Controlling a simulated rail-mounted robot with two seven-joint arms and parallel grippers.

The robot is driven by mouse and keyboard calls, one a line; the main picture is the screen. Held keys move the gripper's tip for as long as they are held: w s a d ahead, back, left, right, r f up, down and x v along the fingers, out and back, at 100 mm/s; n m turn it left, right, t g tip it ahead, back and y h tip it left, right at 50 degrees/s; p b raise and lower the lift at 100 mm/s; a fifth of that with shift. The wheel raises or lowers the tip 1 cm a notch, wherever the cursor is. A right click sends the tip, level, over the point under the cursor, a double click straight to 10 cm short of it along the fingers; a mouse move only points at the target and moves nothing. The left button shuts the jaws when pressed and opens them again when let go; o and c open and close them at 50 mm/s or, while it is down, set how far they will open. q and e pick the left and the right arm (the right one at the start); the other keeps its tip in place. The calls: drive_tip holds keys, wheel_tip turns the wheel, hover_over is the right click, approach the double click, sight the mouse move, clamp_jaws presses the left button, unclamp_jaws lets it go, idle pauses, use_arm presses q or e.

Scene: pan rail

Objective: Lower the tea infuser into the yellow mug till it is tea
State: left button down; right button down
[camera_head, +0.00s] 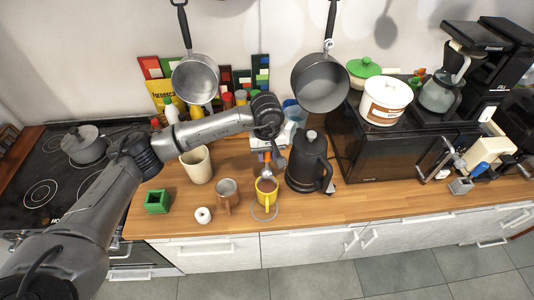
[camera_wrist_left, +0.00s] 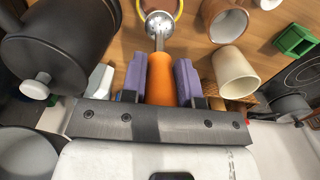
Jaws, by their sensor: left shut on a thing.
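My left gripper (camera_head: 267,155) is shut on the orange handle of the tea infuser (camera_wrist_left: 158,78), its two purple-grey fingers on either side of it. The infuser's round, holed metal head (camera_wrist_left: 160,22) points away from the gripper, towards the yellow mug. The yellow mug (camera_head: 266,198) stands upright on the counter below the gripper, and its rim shows in the left wrist view (camera_wrist_left: 180,8). My right gripper is not in view.
A black kettle (camera_head: 308,165) stands close right of the yellow mug. A brown mug (camera_head: 228,195), a cream cup (camera_head: 197,165), a white ring-shaped thing (camera_head: 203,215) and a green box (camera_head: 157,201) stand to its left. Pans (camera_head: 320,84) hang behind. The front counter edge is close.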

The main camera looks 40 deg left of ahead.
sight(267, 171)
use_arm(q)
wheel_tip(267, 171, down, 3)
drive_tip(key=b, duration=0.2)
drive_tip(key=shift+f+b, duration=0.15)
drive_tip(key=shift+b, duration=0.2)
wheel_tip(267, 171, down, 5)
drive_tip(key=b, duration=0.4)
drive_tip(key=shift+f+b, duration=1.45)
drive_tip(key=shift+f, duration=0.2)
idle(1.0)
